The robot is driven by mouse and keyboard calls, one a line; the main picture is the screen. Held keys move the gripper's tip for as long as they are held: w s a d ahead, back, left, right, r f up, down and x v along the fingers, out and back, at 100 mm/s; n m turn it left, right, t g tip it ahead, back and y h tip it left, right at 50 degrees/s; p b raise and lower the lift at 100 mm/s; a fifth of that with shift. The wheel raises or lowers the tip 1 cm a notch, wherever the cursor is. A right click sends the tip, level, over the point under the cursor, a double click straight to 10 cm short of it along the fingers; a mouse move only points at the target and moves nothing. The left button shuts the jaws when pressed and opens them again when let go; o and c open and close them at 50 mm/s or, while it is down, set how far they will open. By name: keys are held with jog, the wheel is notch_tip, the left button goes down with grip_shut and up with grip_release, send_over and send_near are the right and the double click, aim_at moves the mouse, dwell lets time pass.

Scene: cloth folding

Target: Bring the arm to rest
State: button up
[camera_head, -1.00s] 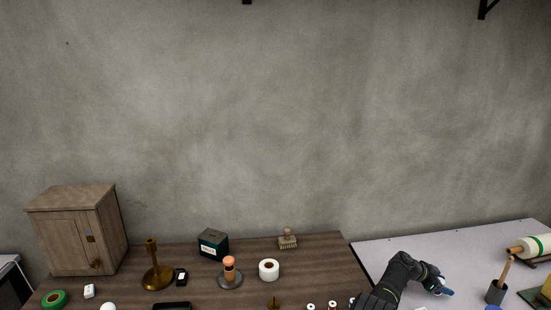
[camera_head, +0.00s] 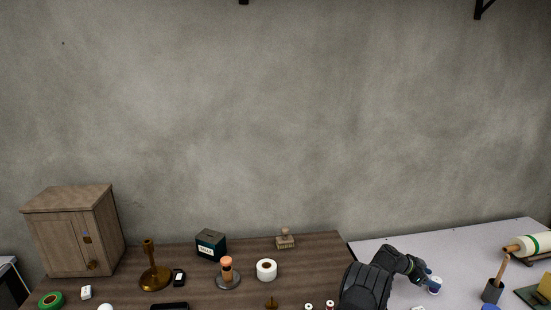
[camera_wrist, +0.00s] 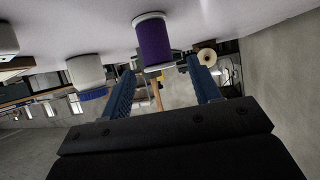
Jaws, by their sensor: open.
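My black arm reaches over the light grey tabletop (camera_head: 385,246) at the right. My gripper (camera_head: 428,277), with blue fingers, is at its end near a small purple spool with white ends (camera_head: 434,287). In the wrist view, my gripper (camera_wrist: 160,80) has its two blue fingers spread apart. The purple spool (camera_wrist: 153,42) shows beyond and between the fingertips, standing on the pale surface, which appears upside down there. I see nothing held between the fingers. No cloth can be made out.
The wall behind is bare.

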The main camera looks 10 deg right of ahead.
aim_at(440, 281)
jog(key=v, duration=0.6)
jog(key=x, duration=1.1)
jog(key=shift+s+d+f, duration=0.1)
jog(key=shift+d+f, duration=0.05)
notch_tip(440, 281, up, 5)
jog(key=shift+s+f, duration=0.15)
jog(key=shift+f, duration=0.1)
jog(key=s+d+r, duration=0.2)
jog(key=s+r, duration=0.5)
jog(key=s, duration=0.4)
jog(key=shift+n+t, duration=0.4)
jog(key=shift+t, duration=0.1)
jog(key=shift+w+a+r, duration=0.25)
jog(key=shift+w+a, duration=0.55)
jog(key=shift+a, duration=0.2)
jog(key=shift+w+a+r, duration=0.2)
jog(key=shift+w+a, duration=0.6)
jog(key=shift+a, duration=0.2)
jog(key=shift+s+d, duration=0.1)
